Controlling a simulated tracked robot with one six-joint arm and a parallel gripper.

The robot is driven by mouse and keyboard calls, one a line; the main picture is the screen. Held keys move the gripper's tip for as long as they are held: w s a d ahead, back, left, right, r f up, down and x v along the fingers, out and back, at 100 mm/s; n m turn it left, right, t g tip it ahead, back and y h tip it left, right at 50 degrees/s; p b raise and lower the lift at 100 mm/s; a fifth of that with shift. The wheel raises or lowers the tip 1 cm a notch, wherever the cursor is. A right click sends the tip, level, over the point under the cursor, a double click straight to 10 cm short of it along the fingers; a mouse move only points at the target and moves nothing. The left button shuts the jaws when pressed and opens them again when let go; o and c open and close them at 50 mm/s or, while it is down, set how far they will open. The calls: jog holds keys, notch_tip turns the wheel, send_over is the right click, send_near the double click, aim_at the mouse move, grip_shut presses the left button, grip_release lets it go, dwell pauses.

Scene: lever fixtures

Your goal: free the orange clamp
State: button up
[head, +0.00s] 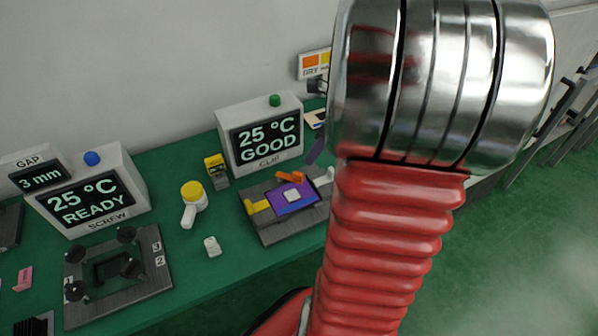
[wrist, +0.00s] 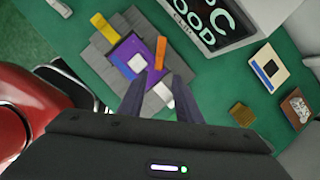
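The orange clamp (head: 290,177) (wrist: 157,54) is a short bar at the edge of a purple plate (head: 281,203) (wrist: 133,49) with a pale square on it. The plate lies on a grey fixture (head: 283,229) in front of the CLIP display. A yellow clamp (head: 257,207) (wrist: 105,28) and a whitish clamp (head: 325,178) (wrist: 163,93) stand at other sides of the plate. My gripper (wrist: 159,84) is open, its two dark fingers apart.
The CLIP display (head: 260,135) reads 25 °C GOOD and stands just behind the fixture. A SCREW display (head: 90,193) and a dark knobbed fixture (head: 118,275) are at left. A yellow-topped white object (head: 192,200) and a small white block (head: 212,246) lie between on the green table.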

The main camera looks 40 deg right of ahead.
aim_at(299, 173)
jog(key=x, duration=1.1)
jog(key=shift+w, duration=0.1)
jog(key=shift+c, duration=0.3)
grip_shut()
